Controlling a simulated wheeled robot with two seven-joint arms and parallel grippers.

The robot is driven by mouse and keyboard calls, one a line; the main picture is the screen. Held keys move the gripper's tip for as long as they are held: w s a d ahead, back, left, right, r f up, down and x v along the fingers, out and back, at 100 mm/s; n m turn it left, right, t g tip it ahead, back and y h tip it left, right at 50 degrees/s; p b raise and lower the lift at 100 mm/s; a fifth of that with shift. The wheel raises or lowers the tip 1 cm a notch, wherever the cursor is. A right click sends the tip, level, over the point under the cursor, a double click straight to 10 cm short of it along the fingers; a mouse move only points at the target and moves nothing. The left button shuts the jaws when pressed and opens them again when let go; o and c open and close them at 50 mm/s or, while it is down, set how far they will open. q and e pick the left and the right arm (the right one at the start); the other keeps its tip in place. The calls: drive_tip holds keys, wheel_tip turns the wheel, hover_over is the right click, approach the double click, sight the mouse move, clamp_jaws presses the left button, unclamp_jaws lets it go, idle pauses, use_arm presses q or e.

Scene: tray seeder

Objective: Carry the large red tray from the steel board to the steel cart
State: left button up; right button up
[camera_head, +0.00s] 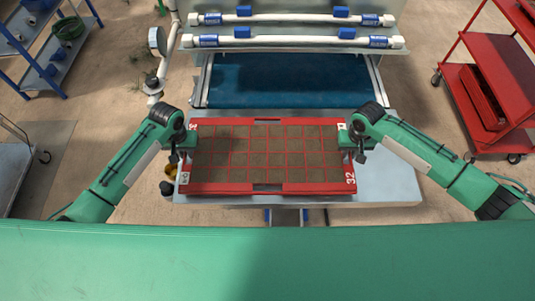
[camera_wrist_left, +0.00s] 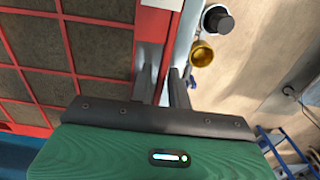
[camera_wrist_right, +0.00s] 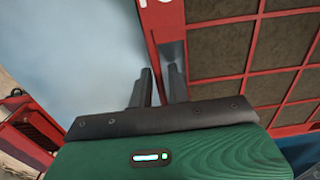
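The large red tray (camera_head: 267,188), its many cells filled with brown soil, lies level over the left part of the steel board (camera_head: 390,185). My left gripper (camera_head: 185,147) is at the tray's left end. In the left wrist view its fingers (camera_wrist_left: 166,80) stand close on both sides of the red rim (camera_wrist_left: 157,22), shut on it. My right gripper (camera_head: 352,147) is at the tray's right end. In the right wrist view its fingers (camera_wrist_right: 157,80) likewise close around the rim (camera_wrist_right: 146,20). The steel cart is not clearly identifiable; a grey platform (camera_head: 15,170) shows at the far left.
A seeder machine with a blue belt (camera_head: 290,80) stands just behind the board. A red shelf cart (camera_head: 500,100) is at the right, a blue rack (camera_head: 60,65) at the upper left. A yellow cup-like part (camera_wrist_left: 202,53) sits beside the tray's left end. Floor is open at the left.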

use_arm(q)
clamp_jaws()
use_arm(e)
clamp_jaws()
use_arm(q)
drive_tip(key=shift+w+r, duration=0.1)
drive_tip(key=shift+r, duration=0.05)
use_arm(e)
drive_tip(key=shift+r, duration=0.15)
idle(0.9)
